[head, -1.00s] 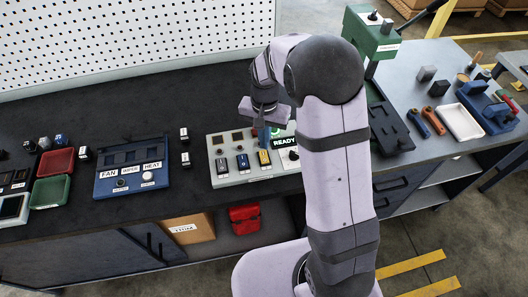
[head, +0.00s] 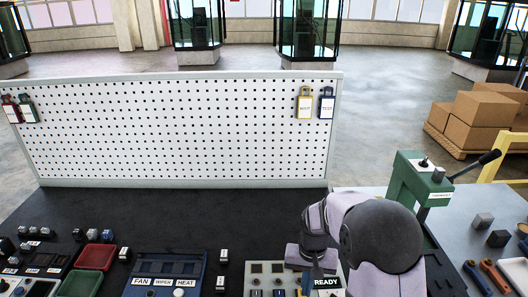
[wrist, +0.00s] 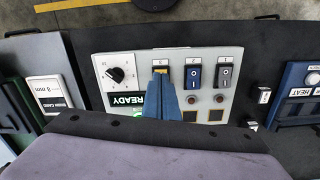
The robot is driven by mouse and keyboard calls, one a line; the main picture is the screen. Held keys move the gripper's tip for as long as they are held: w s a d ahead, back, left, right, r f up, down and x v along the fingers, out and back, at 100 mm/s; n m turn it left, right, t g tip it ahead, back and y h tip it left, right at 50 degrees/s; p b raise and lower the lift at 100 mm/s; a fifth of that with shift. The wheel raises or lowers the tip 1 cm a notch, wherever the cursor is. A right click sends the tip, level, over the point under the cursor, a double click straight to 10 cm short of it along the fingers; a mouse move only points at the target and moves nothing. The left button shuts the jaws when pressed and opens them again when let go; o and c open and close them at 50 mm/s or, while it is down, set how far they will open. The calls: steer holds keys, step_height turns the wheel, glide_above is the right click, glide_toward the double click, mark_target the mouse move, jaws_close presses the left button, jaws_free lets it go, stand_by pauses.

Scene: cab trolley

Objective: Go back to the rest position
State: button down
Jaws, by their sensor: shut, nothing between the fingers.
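My gripper (wrist: 163,78) shows in the wrist view as blue fingers closed together, with nothing between them. Its tips are in front of the yellow-marked rocker switch (wrist: 162,67) on the light grey control panel (wrist: 228,52); I cannot tell whether they touch it. The panel also carries a READY sign (wrist: 124,99), a round knob (wrist: 116,74) and two dark rocker switches. In the head view my arm hides part of this panel (head: 255,281), and my gripper (head: 305,286) is partly seen at the bottom edge.
A blue FAN/WIPER/HEAT panel (head: 165,270), a red tray (head: 95,256) and a green tray (head: 88,284) lie left on the dark bench. A green lever press (head: 418,185) stands right of my arm. A white pegboard (head: 180,130) with hanging tags stands behind.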

steer(key=s+f+n+g, duration=0.1)
steer(key=s+f+n, duration=0.1)
steer(key=s, duration=0.6)
steer(key=s+d+r+t, duration=0.1)
steer(key=s+d+r, duration=0.1)
steer(key=s+r, duration=0.4)
steer(key=shift+s+d+r+b, duration=0.2)
steer(key=shift+s+b, duration=0.25)
steer(key=shift+s, duration=1.6)
